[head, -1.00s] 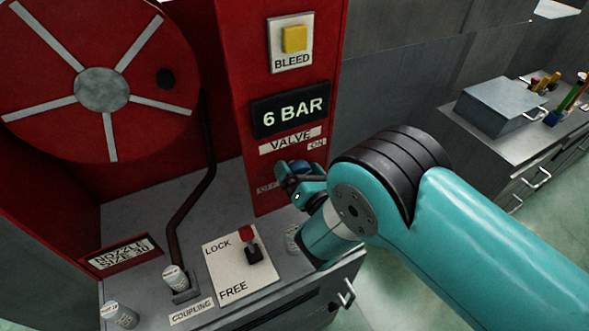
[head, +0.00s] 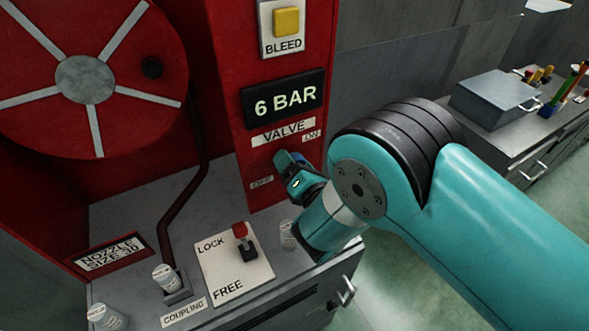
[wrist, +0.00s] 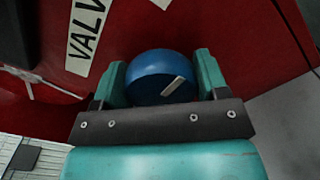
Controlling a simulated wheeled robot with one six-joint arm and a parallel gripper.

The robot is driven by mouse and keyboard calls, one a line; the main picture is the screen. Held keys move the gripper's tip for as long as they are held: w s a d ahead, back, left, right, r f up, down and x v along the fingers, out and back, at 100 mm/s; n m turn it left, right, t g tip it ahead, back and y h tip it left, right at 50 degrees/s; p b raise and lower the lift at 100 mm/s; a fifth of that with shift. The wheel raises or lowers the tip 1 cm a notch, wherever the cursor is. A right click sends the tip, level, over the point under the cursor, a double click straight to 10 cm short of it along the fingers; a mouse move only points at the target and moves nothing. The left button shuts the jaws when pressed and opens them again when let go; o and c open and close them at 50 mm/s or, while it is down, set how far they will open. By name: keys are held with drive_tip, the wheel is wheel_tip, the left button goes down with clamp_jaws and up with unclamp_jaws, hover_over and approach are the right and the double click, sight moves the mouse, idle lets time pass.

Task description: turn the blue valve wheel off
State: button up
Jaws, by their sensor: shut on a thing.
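The blue valve wheel (wrist: 150,74) shows in the wrist view as a round blue knob with a pale pointer line, on the red panel. My gripper (wrist: 160,80) is shut on it, one finger on each side. In the head view my gripper (head: 288,170) is at the panel below the VALVE label (head: 283,132) and hides most of the wheel. The ON label (head: 312,136) is at the upper right of the wheel and the OFF label (head: 262,182) at its lower left. The display (head: 284,100) reads 6 BAR.
A yellow BLEED button (head: 287,21) is above the display. A red-handled lever (head: 241,235) stands on a LOCK/FREE plate (head: 235,270) on the grey counter. A small cylinder (head: 288,235) stands close below my gripper. A red hose reel (head: 85,80) is at left.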

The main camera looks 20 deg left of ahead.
drive_tip(key=m+b, duration=0.1)
drive_tip(key=m, duration=0.1)
drive_tip(key=m+b, duration=0.1)
drive_tip(key=shift+f+m+b, duration=0.3)
drive_tip(key=shift+m+b, duration=0.05)
drive_tip(key=shift+m, duration=0.05)
drive_tip(key=m+b, duration=0.2)
drive_tip(key=m, duration=0.1)
drive_tip(key=shift+m, duration=0.3)
drive_tip(key=m+b, duration=0.2)
drive_tip(key=m, duration=0.1)
drive_tip(key=m+b, duration=0.3)
drive_tip(key=shift+s+f, duration=0.1)
drive_tip(key=shift+f, duration=0.1)
drive_tip(key=m+b, duration=0.4)
drive_tip(key=shift+a+f+b, duration=0.1)
drive_tip(key=shift+b, duration=0.25)
drive_tip(key=m+b, duration=0.3)
drive_tip(key=b, duration=0.2)
drive_tip(key=shift+m, duration=0.3)
drive_tip(key=m+b, duration=0.3)
drive_tip(key=b, duration=0.2)
drive_tip(key=shift+s, duration=0.1)
drive_tip(key=m+b, duration=0.3)
drive_tip(key=shift+r+b, duration=0.25)
drive_tip(key=shift+b, duration=0.05)
drive_tip(key=shift+r, duration=0.1)
